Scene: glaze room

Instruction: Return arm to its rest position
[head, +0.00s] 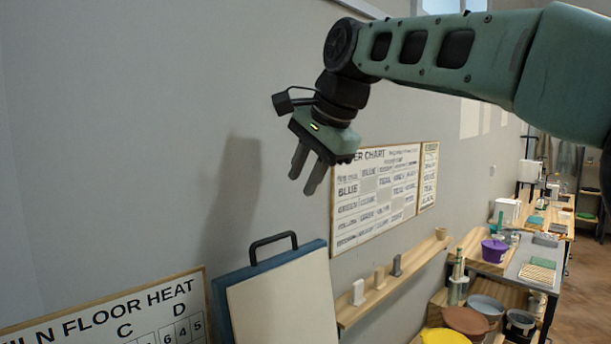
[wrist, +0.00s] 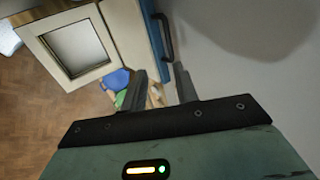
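My gripper (head: 301,185) hangs in the air in front of the grey wall, with its two grey fingers pointing down and slightly left. In the wrist view, the gripper (wrist: 159,76) has its fingers apart with nothing held between them. My green arm (head: 450,50) reaches in from the upper right, raised high and stretched out to the left. The gripper is above a blue-backed board with a black handle (head: 272,240) and touches nothing that I can see.
A sign reading "floor heat" (head: 120,315) stands lower left. A chart (head: 375,195) hangs on the wall behind. A narrow wooden shelf (head: 390,280) holds small upright pieces. Benches with a purple pot (head: 494,250) and bowls (head: 466,320) stand right. Open floor (head: 585,290) shows far right.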

